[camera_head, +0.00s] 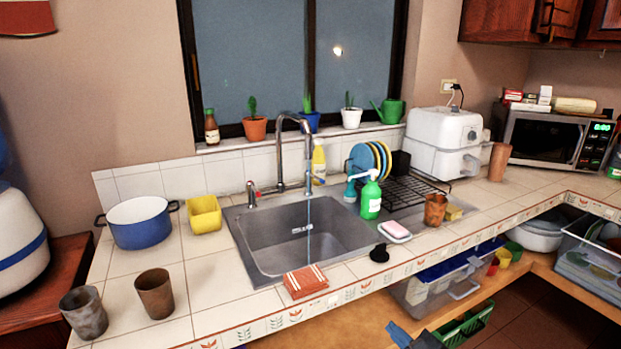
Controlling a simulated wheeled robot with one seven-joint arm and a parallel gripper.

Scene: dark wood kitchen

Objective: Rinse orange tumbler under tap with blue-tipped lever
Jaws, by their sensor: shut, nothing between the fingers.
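A curved metal tap (282,150) stands behind the sink (262,262). A small lever (251,192) with a reddish tip is at its left; I cannot make out a blue tip. A thin pale-blue line, like running water, drops from the spout into the basin. An orange-brown tumbler (435,210) stands upright right of the sink, near the dish rack. Similar tumblers are a rusty brown one (155,294) and a greyer one (84,312) at the front left, and a brown one (498,162) by the microwave. I cannot make out my gripper.
A blue pot (140,230) and yellow container (204,217) stand left of the sink. Bare tiles lie at left.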

